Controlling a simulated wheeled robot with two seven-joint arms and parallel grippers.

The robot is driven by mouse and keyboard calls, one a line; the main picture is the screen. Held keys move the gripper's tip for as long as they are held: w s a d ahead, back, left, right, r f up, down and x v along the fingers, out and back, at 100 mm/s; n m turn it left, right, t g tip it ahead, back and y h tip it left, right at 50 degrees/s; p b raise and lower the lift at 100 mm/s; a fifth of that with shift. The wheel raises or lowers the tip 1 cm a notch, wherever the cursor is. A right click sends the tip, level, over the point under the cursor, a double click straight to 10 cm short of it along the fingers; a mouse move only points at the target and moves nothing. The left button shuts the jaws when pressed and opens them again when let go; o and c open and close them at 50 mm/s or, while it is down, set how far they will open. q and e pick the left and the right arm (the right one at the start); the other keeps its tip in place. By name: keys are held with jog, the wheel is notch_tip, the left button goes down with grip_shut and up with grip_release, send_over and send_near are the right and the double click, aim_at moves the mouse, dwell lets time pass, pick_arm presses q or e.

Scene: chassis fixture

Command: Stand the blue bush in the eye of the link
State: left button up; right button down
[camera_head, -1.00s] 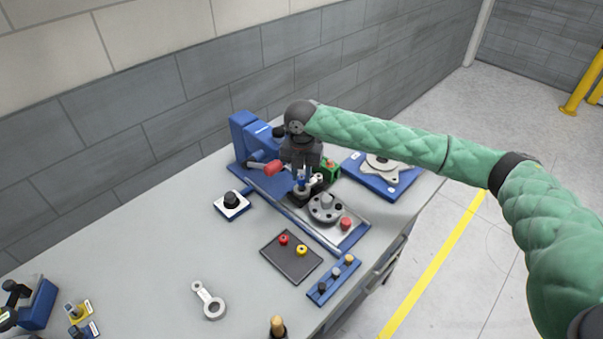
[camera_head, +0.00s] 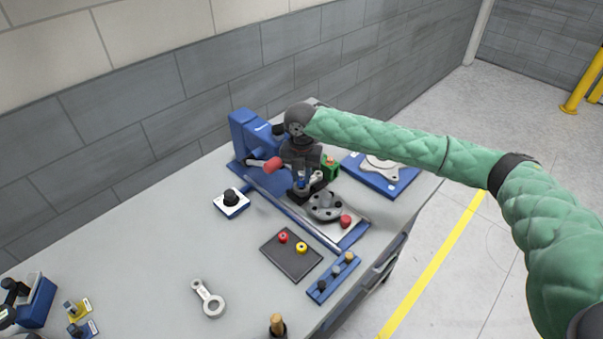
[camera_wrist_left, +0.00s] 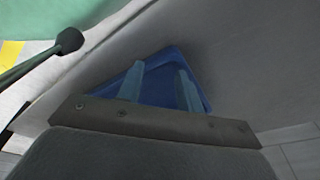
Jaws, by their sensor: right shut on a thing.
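The blue bush (camera_head: 302,184) is in my right gripper (camera_head: 302,181), which points down over the fixture on the bench. The fingers are shut on it and cover much of it. A pale ring-like part, seemingly the eye of a link (camera_head: 316,177), shows right at the fingers. I cannot tell whether the bush is inside the eye or just above it. Another grey link (camera_head: 208,300) with a ring end lies on the open bench. My left gripper (camera_wrist_left: 158,80) is open and empty in the left wrist view, with a blue thing behind its fingers.
A dark mat (camera_head: 290,262) holds a red bush (camera_head: 283,237) and a yellow bush (camera_head: 302,248). A blue rack (camera_head: 333,281) stands beside it. A blue press-like fixture (camera_head: 245,135), a green block (camera_head: 331,167) and a grey flanged part (camera_head: 325,205) crowd the right gripper.

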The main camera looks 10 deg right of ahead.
pick_arm(q)
jog(key=shift+d, duration=0.1)
pick_arm(e)
jog(key=shift+f, duration=0.25)
pick_arm(q)
jog(key=shift+d, duration=0.1)
jog(key=shift+d, duration=0.1)
jog(key=shift+a+r, duration=0.1)
jog(key=shift+a, duration=0.1)
pick_arm(e)
jog(key=shift+f, duration=0.2)
